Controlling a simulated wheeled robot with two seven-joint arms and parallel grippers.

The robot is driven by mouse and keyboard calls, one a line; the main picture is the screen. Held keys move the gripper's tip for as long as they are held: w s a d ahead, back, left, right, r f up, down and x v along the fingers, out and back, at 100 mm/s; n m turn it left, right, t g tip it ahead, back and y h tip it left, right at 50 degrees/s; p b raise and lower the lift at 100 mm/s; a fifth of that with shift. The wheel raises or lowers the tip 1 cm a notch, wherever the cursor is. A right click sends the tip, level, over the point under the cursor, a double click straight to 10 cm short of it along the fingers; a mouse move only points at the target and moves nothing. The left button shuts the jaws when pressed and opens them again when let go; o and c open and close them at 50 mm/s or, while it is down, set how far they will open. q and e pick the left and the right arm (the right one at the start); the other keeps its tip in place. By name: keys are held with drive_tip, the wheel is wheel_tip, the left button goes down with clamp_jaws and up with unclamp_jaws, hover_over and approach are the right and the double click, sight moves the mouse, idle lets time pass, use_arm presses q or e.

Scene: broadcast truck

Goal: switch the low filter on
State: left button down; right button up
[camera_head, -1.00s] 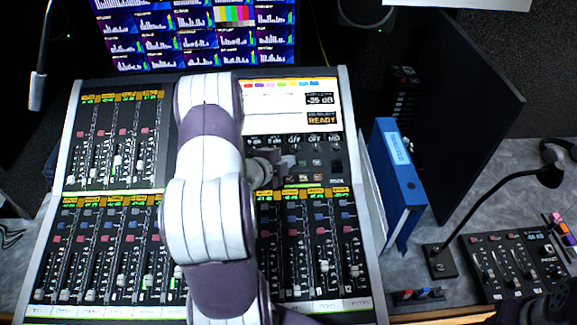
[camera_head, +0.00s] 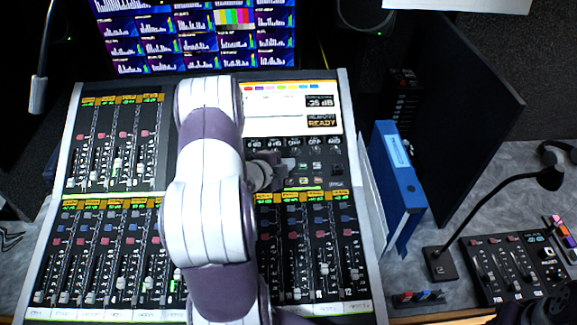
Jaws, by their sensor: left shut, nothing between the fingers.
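The large mixing console (camera_head: 350,185) fills the middle of the view, with fader banks and a lit display at upper right. A row of small labelled controls (camera_head: 318,142) sits below the display. The low filter switch cannot be picked out at this size. My left gripper (camera_head: 290,165) is shut and empty, over the console section below the display, beside some small lit buttons (camera_head: 303,180). Whether it touches the panel cannot be told. My left arm covers the console's centre. My right gripper is not clearly in view; only a dark part shows at the bottom right corner.
A blue binder (camera_head: 396,180) stands right of the console, with a dark upright panel (camera_head: 455,110) behind it. Monitors (camera_head: 195,40) stand behind the console.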

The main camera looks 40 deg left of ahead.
use_arm(q)
drive_tip(key=shift+f, duration=0.15)
idle(0.8)
drive_tip(key=shift+w+a+f+b, duration=0.15)
drive_tip(key=shift+f+b, duration=0.1)
drive_tip(key=shift+b, duration=0.15)
drive_tip(key=shift+w+f+b, duration=0.1)
drive_tip(key=shift+f+b, duration=0.3)
drive_tip(key=shift+b, duration=0.05)
idle(0.4)
drive_tip(key=shift+r, duration=0.15)
drive_tip(key=shift+s+r+p, duration=0.25)
drive_tip(key=shift+r+p, duration=0.4)
drive_tip(key=shift+r, duration=0.05)
drive_tip(key=shift+r, duration=0.1)
drive_tip(key=shift+d+r+p, duration=0.2)
drive_tip(key=shift+r+p, duration=0.1)
drive_tip(key=shift+p, duration=0.15)
drive_tip(key=r+p, duration=0.1)
drive_tip(key=s+r+p, duration=0.1)
drive_tip(key=d+r+p, duration=0.1)
drive_tip(key=shift+s+r, duration=0.25)
drive_tip(key=shift+r, duration=0.1)
